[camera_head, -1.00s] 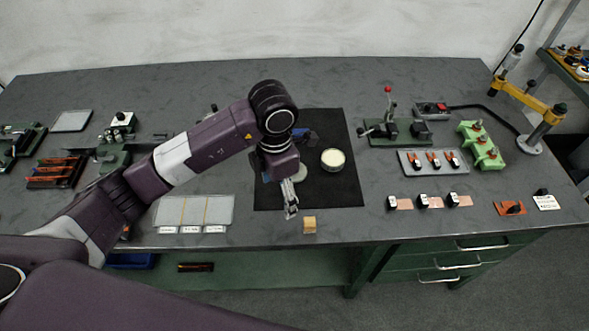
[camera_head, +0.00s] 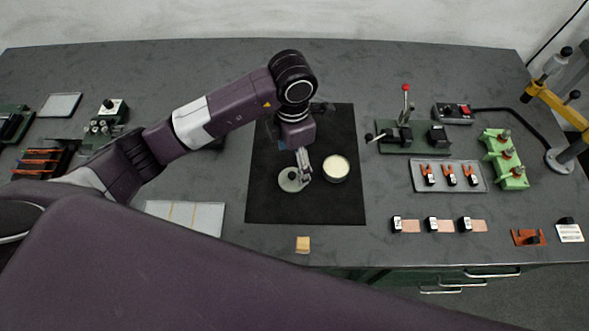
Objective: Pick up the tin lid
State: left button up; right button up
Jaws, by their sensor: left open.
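A flat, round, pale grey-green disc, which looks like the tin lid (camera_head: 288,182), lies on the black mat (camera_head: 275,211). A round tin (camera_head: 336,167) with a pale cream top stands on the mat just to its right. My left gripper (camera_head: 304,178) points down at the lid's right edge, between the lid and the tin. It is open, and its fingers cover a little of the lid's right side. I cannot tell whether the fingers touch the lid. My right gripper is out of view.
A green fixture with a red-knobbed lever (camera_head: 405,135) and a tray of orange-handled clips (camera_head: 450,187) stand to the right.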

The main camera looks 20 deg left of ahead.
aim_at(294, 174)
pick_arm(q)
jog(key=f+p, duration=0.1)
jog(key=s+f+p, duration=0.1)
jog(key=shift+d+f, duration=0.2)
jog(key=shift+f, duration=0.15)
jog(key=shift+w+f+p, duration=0.25)
jog(key=shift+f+p, duration=0.1)
jog(key=shift+f, duration=1.15)
jog(key=c, duration=0.9)
jog(key=shift+c, duration=0.7)
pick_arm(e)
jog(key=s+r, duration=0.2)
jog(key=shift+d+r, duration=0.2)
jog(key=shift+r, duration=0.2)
pick_arm(q)
jog(key=shift+r, duration=0.1)
